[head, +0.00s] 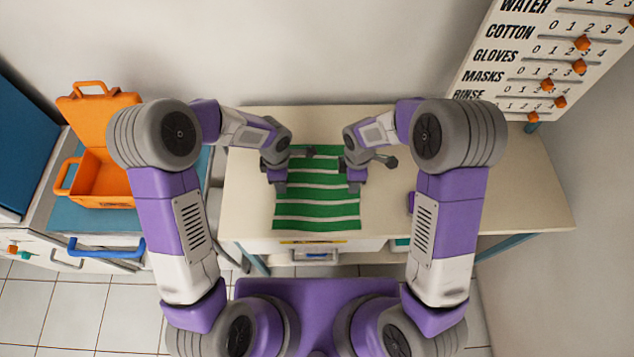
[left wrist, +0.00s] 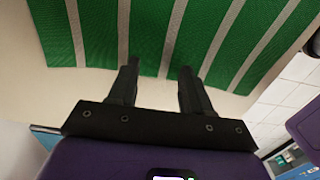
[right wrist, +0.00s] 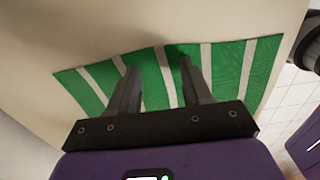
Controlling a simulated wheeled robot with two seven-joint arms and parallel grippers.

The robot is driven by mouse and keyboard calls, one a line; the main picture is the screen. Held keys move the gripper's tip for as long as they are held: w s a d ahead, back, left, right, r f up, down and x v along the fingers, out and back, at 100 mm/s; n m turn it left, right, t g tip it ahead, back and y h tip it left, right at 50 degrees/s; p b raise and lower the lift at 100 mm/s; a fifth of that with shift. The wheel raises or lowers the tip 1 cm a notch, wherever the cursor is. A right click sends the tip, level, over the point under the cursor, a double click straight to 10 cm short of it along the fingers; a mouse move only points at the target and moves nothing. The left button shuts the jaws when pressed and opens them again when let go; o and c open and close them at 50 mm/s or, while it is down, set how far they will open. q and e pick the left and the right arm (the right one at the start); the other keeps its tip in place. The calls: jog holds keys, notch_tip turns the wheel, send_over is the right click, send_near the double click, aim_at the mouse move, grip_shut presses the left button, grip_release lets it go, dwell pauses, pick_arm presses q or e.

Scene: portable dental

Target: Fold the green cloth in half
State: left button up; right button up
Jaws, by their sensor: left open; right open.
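The green cloth (head: 317,210) with pale stripes lies spread out on the cream table in the head view, between my two grippers. My left gripper (head: 279,186) is open at the cloth's left edge. In the left wrist view its fingertips (left wrist: 158,72) are apart and overlap the edge of the cloth (left wrist: 150,30). My right gripper (head: 354,186) is open at the cloth's right edge. In the right wrist view its fingertips (right wrist: 158,64) are apart over the striped cloth (right wrist: 225,75). I cannot tell whether either gripper touches the cloth. My arms hide part of its far side.
An open orange case (head: 100,180) stands on a blue-topped cabinet at the left. A supply board (head: 545,60) stands behind right.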

pick_arm(q)
jog(key=shift+f, duration=0.2)
pick_arm(e)
jog(key=shift+f, duration=0.15)
pick_arm(q)
jog(key=shift+c, duration=0.3)
pick_arm(e)
jog(key=shift+c, duration=0.3)
pick_arm(q)
grip_shut()
pick_arm(e)
grip_shut()
